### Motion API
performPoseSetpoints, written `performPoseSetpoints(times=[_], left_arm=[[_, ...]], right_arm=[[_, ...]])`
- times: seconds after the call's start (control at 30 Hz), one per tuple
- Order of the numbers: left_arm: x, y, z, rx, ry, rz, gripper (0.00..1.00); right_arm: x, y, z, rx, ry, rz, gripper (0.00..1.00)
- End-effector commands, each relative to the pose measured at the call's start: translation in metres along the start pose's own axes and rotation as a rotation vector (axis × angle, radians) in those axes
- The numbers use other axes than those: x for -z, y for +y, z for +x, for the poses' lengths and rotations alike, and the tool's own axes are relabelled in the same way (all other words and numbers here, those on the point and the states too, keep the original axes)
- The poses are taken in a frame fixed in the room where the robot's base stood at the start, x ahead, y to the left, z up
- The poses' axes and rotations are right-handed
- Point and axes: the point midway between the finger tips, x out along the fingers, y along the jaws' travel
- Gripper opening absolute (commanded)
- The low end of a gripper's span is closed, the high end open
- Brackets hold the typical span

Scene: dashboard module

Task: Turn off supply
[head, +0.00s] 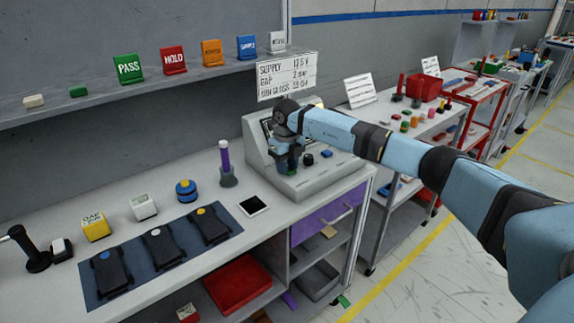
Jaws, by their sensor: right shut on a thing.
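The grey bench-top supply unit (318,183) has a sloped front panel with a dark knob (308,159) and a blue control (326,154). My right arm reaches in from the right across the unit. My right gripper (288,165) points down over the panel's left part, left of the dark knob. It is shut on a control there, which the gripper mostly hides; a bit of green shows at its fingertips. The unit's screen is largely hidden behind my wrist. My left gripper is out of view.
A sign (286,76) listing supply, gap and gloss values hangs behind the unit. Three black modules lie on a dark mat (228,248). A cart (398,145) stands to the right.

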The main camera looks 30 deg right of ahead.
Motion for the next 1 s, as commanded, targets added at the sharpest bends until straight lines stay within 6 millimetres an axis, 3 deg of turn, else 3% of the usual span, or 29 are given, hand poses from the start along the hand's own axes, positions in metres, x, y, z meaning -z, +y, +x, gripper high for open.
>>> performPoseSetpoints(times=[0.2,0.23,0.33,0.67,0.77,1.0], left_arm=[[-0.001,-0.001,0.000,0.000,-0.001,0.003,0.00],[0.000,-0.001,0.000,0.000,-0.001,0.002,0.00],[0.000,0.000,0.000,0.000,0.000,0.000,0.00],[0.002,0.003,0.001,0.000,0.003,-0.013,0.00],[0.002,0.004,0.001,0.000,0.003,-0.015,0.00],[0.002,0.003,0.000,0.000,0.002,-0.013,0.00]], right_arm=[[0.000,0.000,0.000,0.000,-0.001,0.000,0.08],[0.000,0.000,0.000,0.000,-0.001,0.000,0.36],[0.000,0.000,0.000,0.000,-0.001,0.000,0.57],[0.000,0.000,-0.004,0.000,-0.001,0.000,0.57],[-0.001,0.000,-0.015,0.000,-0.002,-0.001,0.57],[-0.001,0.000,-0.067,0.000,-0.004,0.000,0.57]])
